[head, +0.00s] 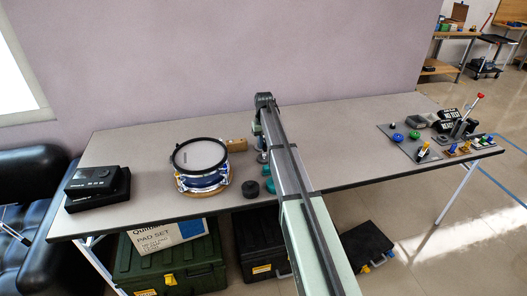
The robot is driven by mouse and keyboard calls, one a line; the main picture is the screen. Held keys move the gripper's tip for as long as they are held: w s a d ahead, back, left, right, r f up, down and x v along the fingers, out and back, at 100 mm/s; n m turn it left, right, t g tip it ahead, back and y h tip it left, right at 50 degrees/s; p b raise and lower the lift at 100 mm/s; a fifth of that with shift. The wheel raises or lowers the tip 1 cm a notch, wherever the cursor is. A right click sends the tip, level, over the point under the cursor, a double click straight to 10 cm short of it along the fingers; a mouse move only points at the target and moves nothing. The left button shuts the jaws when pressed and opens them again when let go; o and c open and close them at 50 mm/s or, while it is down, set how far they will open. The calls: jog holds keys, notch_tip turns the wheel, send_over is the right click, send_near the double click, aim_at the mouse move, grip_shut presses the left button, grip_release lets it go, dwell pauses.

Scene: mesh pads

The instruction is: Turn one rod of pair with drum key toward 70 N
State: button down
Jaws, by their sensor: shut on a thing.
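A snare-style drum (201,162) with a white head, black hoop and blue shell stands left of centre on the table, on a tan round base. Rods show as small bright uprights around its shell, too small to tell apart. My arm reaches in from the front, and its end comes down right of the drum, apart from it. My gripper (262,156) is partly hidden beside my forearm. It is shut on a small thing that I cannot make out. I cannot pick out the drum key.
A black device (92,178) sits on the table's left end. Trays with coloured knobs (413,135) fill the right end.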

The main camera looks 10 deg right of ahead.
aim_at(264, 145)
jog(key=shift+r, duration=2.95)
jog(key=shift+s, duration=0.2)
jog(key=s+a+r+m, duration=0.2)
jog(key=s+a+r, duration=0.35)
jog(key=s, duration=0.45)
jog(key=s+a+r+m, duration=0.1)
jog(key=s+a+r, duration=0.3)
jog(key=s+r, duration=0.45)
jog(key=w+a+f+n, duration=0.3)
jog(key=w+a+n, duration=0.3)
jog(key=w+a, duration=1.7)
jog(key=a, duration=0.4)
jog(key=shift+w, duration=0.35)
